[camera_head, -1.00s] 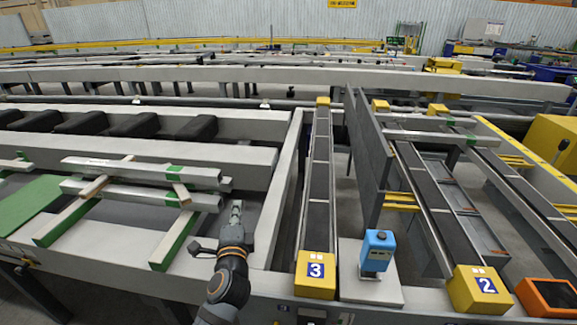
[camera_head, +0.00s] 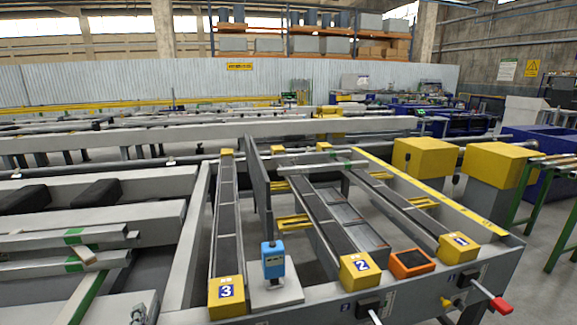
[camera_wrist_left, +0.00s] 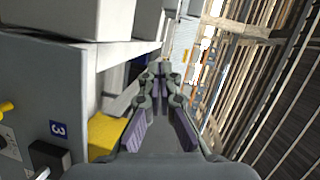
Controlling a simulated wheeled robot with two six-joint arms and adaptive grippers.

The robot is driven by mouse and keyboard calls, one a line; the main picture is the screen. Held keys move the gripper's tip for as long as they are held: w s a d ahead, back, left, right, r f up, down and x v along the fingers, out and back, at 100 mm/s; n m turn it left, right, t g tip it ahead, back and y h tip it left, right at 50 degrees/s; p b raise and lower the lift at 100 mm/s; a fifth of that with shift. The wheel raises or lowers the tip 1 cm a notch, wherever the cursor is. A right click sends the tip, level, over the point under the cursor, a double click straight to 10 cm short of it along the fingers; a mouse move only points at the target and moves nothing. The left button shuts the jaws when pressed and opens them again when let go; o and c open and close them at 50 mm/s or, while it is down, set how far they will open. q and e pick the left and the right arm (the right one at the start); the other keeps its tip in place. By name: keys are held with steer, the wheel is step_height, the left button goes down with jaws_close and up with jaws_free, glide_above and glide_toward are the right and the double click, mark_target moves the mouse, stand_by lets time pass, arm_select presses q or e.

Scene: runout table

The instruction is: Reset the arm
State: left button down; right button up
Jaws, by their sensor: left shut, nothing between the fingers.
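My left gripper (camera_head: 138,314) shows only in small part at the bottom left edge of the head view, in front of the pale bars. In the left wrist view the left gripper (camera_wrist_left: 161,72) is shut with its fingertips together and nothing between them. It points away from the camera, beside the grey table frame (camera_wrist_left: 62,85) and a yellow block (camera_wrist_left: 105,135). The rest of the left arm is out of the head view. My right gripper is in neither view.
Yellow end blocks numbered 3 (camera_head: 227,297), 2 (camera_head: 360,270) and 1 (camera_head: 459,247) end the dark conveyor lanes. A blue device (camera_head: 273,260) stands between lanes 3 and 2. An orange-framed box (camera_head: 411,262) sits between 2 and 1. A red-tipped lever (camera_head: 500,305) sticks out at lower right.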

arm_select(q)
steer(key=s+d+f+n+g+h, duration=0.4)
steer(key=s+d+f+n+g, duration=0.1)
steer(key=s+f, duration=0.35)
steer(key=s+d+f+n+g+h, duration=0.3)
steer(key=s+d+f+n+g, duration=0.15)
steer(key=s+f, duration=0.4)
steer(key=s+a+f+g+p, duration=0.1)
steer(key=a+f+p, duration=0.15)
steer(key=f, duration=0.65)
steer(key=s+a+f+g+p, duration=0.1)
steer(key=f+p, duration=0.3)
steer(key=f, duration=0.5)
steer(key=s+f+p, duration=0.2)
steer(key=s+f, duration=0.4)
steer(key=s, duration=0.3)
steer(key=s+f+g+p, duration=0.1)
steer(key=s+f+p, duration=0.2)
steer(key=s+f, duration=0.3)
steer(key=s, duration=0.4)
steer(key=shift+a, duration=0.4)
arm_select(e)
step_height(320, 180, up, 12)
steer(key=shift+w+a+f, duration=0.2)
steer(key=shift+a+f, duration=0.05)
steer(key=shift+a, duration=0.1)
arm_select(q)
steer(key=shift+f, duration=0.1)
